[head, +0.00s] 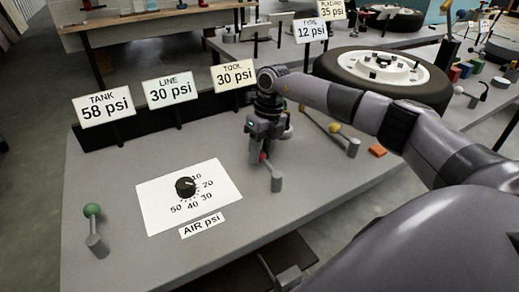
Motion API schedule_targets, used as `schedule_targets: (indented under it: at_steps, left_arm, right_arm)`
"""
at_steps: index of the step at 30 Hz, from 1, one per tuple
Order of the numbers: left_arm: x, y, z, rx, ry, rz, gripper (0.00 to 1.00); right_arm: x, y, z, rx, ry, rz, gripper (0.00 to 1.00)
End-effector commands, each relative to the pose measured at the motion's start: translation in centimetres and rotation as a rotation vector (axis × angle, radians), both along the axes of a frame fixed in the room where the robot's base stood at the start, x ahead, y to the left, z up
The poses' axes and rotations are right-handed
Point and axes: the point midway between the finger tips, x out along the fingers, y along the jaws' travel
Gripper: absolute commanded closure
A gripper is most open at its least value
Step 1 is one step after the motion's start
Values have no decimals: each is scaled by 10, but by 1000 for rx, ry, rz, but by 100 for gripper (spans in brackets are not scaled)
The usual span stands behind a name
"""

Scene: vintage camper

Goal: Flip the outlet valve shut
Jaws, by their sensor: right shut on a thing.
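My right gripper (262,154) reaches down over the grey bench. It is shut on a short lever with a red knob (263,157), which rises from a grey cylindrical post (277,184). The fingers partly hide the knob and the upper lever. A second lever with a green ball (92,211) stands on its own post at the bench's left side. A third, longer lever with a yellow ball (334,128) lies behind and right of the gripper. No label in view tells which lever is the outlet valve. My left gripper is not in view.
A black dial (186,187) sits on a white scale marked AIR psi. Signs behind read TANK 58 psi (104,107), LINE 30 psi (168,90) and TOOL 30 psi (234,75). An orange block (377,151) and a tyre (430,91) are to the right.

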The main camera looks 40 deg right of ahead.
Motion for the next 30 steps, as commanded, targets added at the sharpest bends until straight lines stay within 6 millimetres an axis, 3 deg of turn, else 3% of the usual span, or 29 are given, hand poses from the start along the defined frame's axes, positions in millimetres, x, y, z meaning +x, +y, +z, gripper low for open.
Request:
schedule_targets:
  at_steps: [14,15,16,26,30]
  left_arm:
    - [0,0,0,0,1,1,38]
    - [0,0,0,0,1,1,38]
    - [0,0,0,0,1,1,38]
    - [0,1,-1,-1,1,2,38]
    - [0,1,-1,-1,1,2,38]
  right_arm:
    - [0,1,1,2,-3,14,100]
    - [0,1,1,2,-3,14,50]
    - [0,1,1,2,-3,14,40]
    - [0,0,2,1,-2,10,38]
    - [1,-3,18,1,-5,10,38]
